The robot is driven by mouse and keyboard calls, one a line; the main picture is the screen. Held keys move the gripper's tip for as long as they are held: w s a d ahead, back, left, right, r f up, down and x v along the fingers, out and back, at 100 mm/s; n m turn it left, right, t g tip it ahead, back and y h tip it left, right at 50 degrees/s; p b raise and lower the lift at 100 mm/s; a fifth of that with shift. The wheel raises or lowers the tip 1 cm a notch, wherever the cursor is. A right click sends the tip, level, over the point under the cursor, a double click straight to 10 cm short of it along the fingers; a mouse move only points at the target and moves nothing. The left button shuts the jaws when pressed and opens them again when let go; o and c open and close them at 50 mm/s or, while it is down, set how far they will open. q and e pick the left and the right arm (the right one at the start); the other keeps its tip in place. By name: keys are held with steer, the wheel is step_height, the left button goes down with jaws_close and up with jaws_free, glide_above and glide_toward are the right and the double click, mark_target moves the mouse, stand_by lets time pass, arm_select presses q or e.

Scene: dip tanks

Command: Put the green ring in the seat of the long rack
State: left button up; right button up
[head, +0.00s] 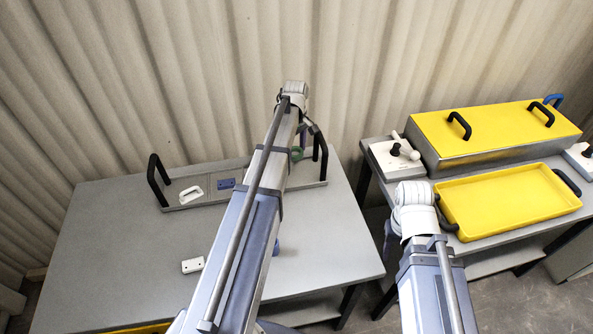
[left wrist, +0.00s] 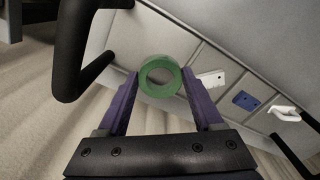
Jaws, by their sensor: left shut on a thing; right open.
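The green ring (left wrist: 160,76) is held between the two fingertips of my left gripper (left wrist: 160,80), clear in the left wrist view. In the head view the ring (head: 297,154) shows small beside my left arm. The long rack (head: 196,203) is a grey tray with tall black end handles; the ring is at its right end. Its floor (left wrist: 150,40) shows behind the ring in the left wrist view. I cannot tell whether the ring touches it. My right gripper (head: 388,238) is open, low by the right table, mostly hidden by its arm.
The rack also holds a white looped piece (head: 191,194), a blue block (head: 226,183) and a white block (left wrist: 211,79). Another white block (head: 192,265) lies on the grey table (head: 110,250). A yellow tray (head: 505,200) and a yellow-lidded tank (head: 490,125) stand right.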

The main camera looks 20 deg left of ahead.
mark_target(296, 174)
arm_select(q)
step_height(296, 174, down, 10)
steer(key=b, duration=0.9)
steer(key=shift+r, duration=0.3)
steer(key=o, duration=1.4)
step_height(296, 174, up, 12)
steer(key=p, duration=1.2)
